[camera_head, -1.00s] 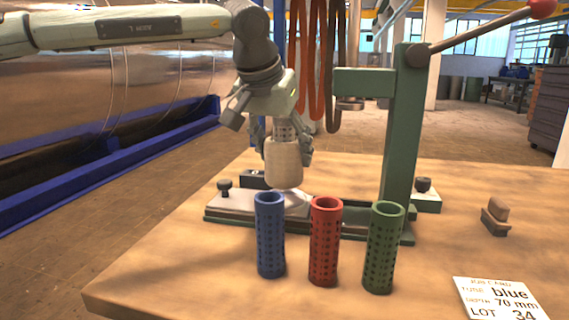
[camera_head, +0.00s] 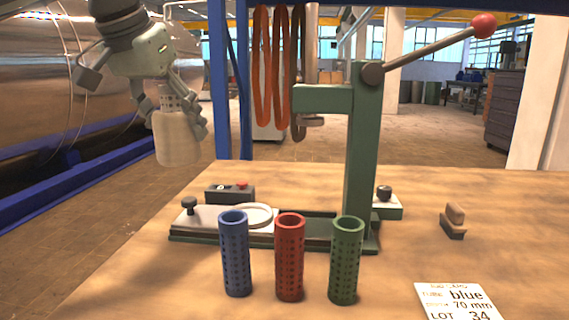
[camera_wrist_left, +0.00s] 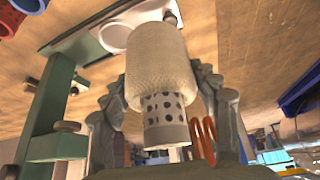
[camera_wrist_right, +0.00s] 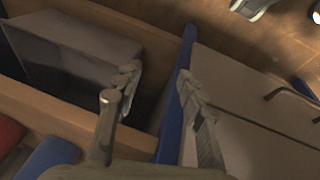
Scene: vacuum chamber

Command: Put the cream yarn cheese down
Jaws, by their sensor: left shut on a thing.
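The cream yarn cheese (camera_head: 178,137) is wound on a grey perforated tube and hangs in the air left of the table in the head view. My left gripper (camera_head: 172,108) is shut on it, by the tube end above the yarn. In the left wrist view the cheese (camera_wrist_left: 160,68) shows with its perforated tube (camera_wrist_left: 163,112) between the fingers. My right gripper (camera_wrist_right: 155,105) shows only in the right wrist view, its fingers apart with nothing between them.
Blue (camera_head: 235,255), red (camera_head: 289,258) and green (camera_head: 345,262) perforated tubes stand at the table front. Behind them is a green press (camera_head: 362,150) with a white round plate (camera_head: 253,214) on its base. A card (camera_head: 458,302) lies front right. The table's right side is mostly clear.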

